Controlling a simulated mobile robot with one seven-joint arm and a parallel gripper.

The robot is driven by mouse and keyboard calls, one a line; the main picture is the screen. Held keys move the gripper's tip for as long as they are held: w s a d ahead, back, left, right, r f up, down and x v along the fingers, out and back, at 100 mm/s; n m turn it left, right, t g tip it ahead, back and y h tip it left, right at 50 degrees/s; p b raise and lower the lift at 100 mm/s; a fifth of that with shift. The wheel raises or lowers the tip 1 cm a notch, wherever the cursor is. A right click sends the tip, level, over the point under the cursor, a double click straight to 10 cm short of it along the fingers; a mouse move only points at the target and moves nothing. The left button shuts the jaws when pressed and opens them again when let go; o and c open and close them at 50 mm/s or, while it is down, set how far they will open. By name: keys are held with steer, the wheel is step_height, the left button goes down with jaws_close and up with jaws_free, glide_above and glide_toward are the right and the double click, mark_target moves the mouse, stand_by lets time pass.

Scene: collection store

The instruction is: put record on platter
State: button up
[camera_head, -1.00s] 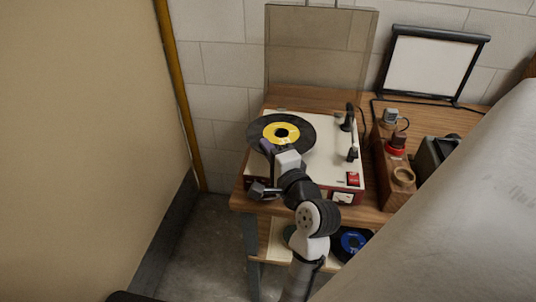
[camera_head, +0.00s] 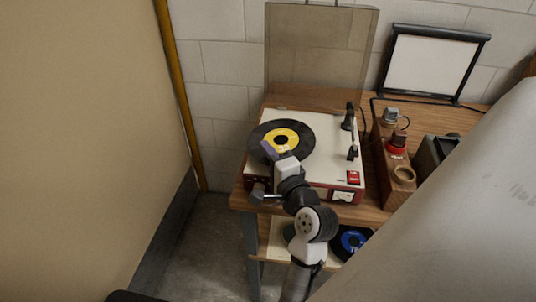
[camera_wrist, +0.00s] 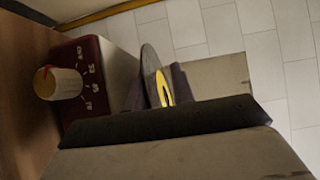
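The black record with a yellow label (camera_head: 303,136) lies flat or nearly flat over the left part of the cream and red record player (camera_head: 331,128). The platter is hidden beneath it, and I cannot tell whether they touch. My gripper (camera_head: 271,151) is at the record's front left edge, one finger showing over its top. In the wrist view the record (camera_wrist: 149,72) shows nearly edge-on between the dark fingers (camera_wrist: 158,95), so my gripper appears shut on its rim. The tonearm (camera_head: 352,140) stands at the right of the deck, clear of the record.
The clear lid (camera_head: 320,45) stands open behind. A wooden block with small parts (camera_head: 395,190) is close on the right, and a framed white panel (camera_head: 434,66) stands at the back. A blue-labelled record (camera_head: 350,242) lies on the lower shelf. A beige panel (camera_head: 80,130) rises at left.

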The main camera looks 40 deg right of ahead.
steer(key=shift+s+r, duration=0.15)
steer(key=shift+r, duration=0.15)
steer(key=b+v, duration=0.2)
steer(key=v, duration=0.9)
steer(key=shift+s, duration=0.35)
steer(key=shift+f, duration=0.1)
